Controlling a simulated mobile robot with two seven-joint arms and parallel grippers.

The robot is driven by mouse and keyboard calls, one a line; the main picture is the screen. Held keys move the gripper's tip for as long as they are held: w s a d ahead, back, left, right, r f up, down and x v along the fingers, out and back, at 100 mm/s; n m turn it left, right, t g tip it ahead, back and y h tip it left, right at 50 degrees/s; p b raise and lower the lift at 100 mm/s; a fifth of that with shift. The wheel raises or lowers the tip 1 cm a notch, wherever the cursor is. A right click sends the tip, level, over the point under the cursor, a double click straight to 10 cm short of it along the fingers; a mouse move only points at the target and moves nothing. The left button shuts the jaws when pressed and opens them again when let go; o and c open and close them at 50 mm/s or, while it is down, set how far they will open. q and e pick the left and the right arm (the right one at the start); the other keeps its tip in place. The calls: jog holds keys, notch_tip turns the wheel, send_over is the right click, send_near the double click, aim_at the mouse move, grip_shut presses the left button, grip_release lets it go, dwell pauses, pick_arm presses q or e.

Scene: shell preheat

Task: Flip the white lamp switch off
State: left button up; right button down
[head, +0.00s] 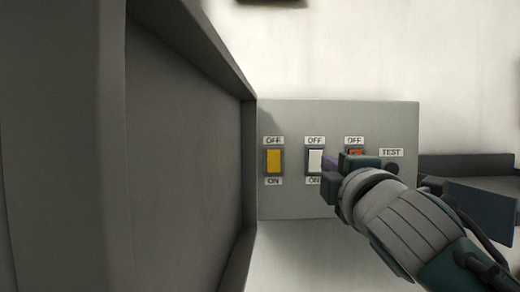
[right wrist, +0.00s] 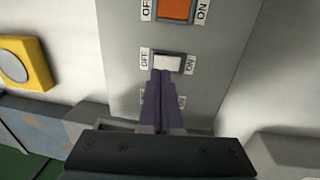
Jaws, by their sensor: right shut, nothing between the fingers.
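The white lamp switch (head: 315,160) is the middle of three rocker switches on a grey wall panel (head: 300,205), with OFF above it and ON below. It also shows in the right wrist view (right wrist: 167,62), just past the fingertips. My right gripper (head: 329,161) is shut and empty, its purple fingers at the right edge of the switch in the head view. In the right wrist view the fingertips (right wrist: 163,74) overlap the switch's lower edge; I cannot tell whether they touch it. Which way the rocker is tipped is unclear. My left gripper is not in view.
A yellow switch (head: 273,160) is left of the white one. An orange switch (head: 355,152), partly hidden by my gripper, and a dark TEST button (head: 391,169) are to the right. A large grey open door or frame (head: 190,140) stands close on the left.

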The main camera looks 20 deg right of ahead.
aim_at(318, 156)
jog(key=shift+p+x, duration=0.4)
jog(key=shift+x, duration=1.8)
